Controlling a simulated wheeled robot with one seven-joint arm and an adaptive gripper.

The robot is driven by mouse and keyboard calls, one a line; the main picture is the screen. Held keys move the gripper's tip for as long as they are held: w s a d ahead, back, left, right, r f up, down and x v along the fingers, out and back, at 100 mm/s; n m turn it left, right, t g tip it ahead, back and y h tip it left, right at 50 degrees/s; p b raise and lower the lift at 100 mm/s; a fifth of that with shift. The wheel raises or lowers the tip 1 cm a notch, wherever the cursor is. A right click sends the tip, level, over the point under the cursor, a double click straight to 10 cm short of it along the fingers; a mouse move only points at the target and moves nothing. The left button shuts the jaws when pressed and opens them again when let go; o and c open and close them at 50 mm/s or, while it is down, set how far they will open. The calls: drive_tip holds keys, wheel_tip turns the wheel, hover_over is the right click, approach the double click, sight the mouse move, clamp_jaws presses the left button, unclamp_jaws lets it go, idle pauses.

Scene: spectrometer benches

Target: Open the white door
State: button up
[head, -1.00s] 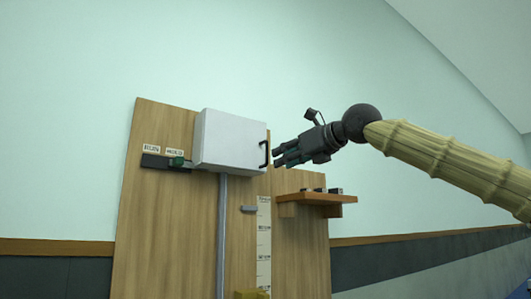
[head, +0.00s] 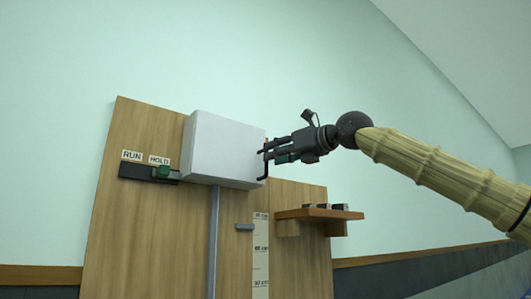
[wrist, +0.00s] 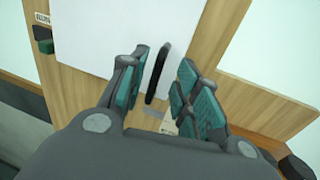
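The white door (head: 222,148) is the front of a box on a wooden panel and looks shut. Its black bar handle (head: 264,165) stands along the door's right edge. My gripper (head: 268,153) is at the handle, coming from the right. In the wrist view the white door (wrist: 115,32) lies ahead, and the dark handle (wrist: 158,73) stands between the two teal-padded fingers of my gripper (wrist: 164,92). The fingers are apart, with a gap visible on both sides of the handle.
The wooden panel (head: 135,225) carries a slider with a green knob (head: 163,172) under RUN and HOLD labels. A small wooden shelf (head: 318,214) with dark items sits below my gripper. A grey post (head: 213,240) runs down below the box.

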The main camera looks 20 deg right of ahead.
drive_tip(key=shift+p+x, duration=0.55)
drive_tip(key=shift+x, duration=1.45)
clamp_jaws()
